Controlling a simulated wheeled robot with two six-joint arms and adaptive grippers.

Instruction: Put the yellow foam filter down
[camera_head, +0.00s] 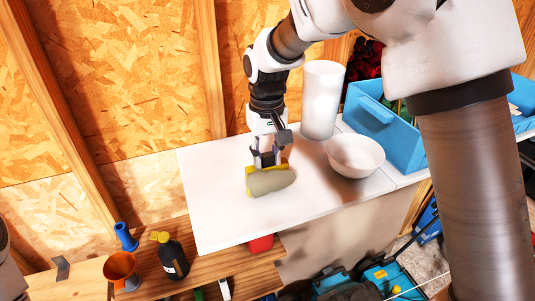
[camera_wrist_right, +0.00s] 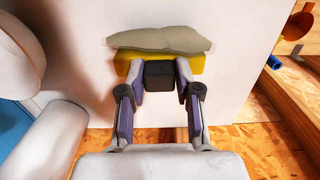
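The yellow foam filter (camera_head: 271,180) has a yellow body and a grey-olive face. It is at the white worktop (camera_head: 215,205), left of the bowl. It also shows in the right wrist view (camera_wrist_right: 160,42), beyond my fingers. My right gripper (camera_head: 265,160) points down at it from above. In the right wrist view my right gripper (camera_wrist_right: 160,78) has its two fingers closed against the sides of a dark block at the filter. Whether the filter's underside touches the worktop cannot be told. My left gripper is out of view.
A white bowl (camera_head: 355,156) and a tall white cylinder (camera_head: 322,98) stand right of the filter, before a blue bin (camera_head: 385,125). A lower wooden shelf holds an orange funnel (camera_head: 119,268) and a dark bottle (camera_head: 172,257). The worktop's left part is clear.

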